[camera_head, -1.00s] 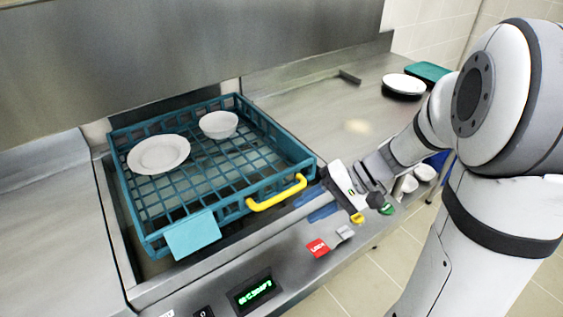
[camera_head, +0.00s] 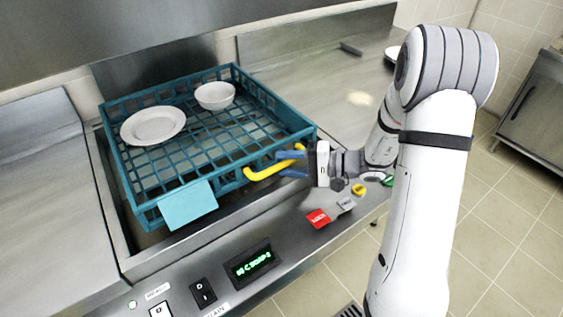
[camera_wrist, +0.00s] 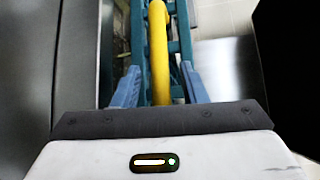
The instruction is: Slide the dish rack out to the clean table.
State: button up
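The teal dish rack (camera_head: 222,172) sits over the recessed bay of the steel machine. It holds a white plate (camera_head: 153,125) and a white bowl (camera_head: 215,95). A yellow handle (camera_head: 262,172) is on its front side, and a light-blue tag (camera_head: 187,205) hangs left of it. My gripper (camera_head: 284,163) is at the right part of the handle. In the wrist view the yellow handle (camera_wrist: 159,45) runs between the two blue fingers of my gripper (camera_wrist: 160,82), with a gap on both sides. The fingers are open around it. Which surface is the clean table is not marked.
A steel counter (camera_head: 40,165) lies left of the rack and another steel surface (camera_head: 315,90) lies right. The front panel has a red tag (camera_head: 318,218), a green display (camera_head: 252,263) and switches (camera_head: 203,292). The tiled floor (camera_head: 500,215) at right is open.

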jog(key=shift+a, duration=0.45)
jog(key=shift+c, duration=0.3)
jog(key=shift+f, duration=0.1)
grip_shut()
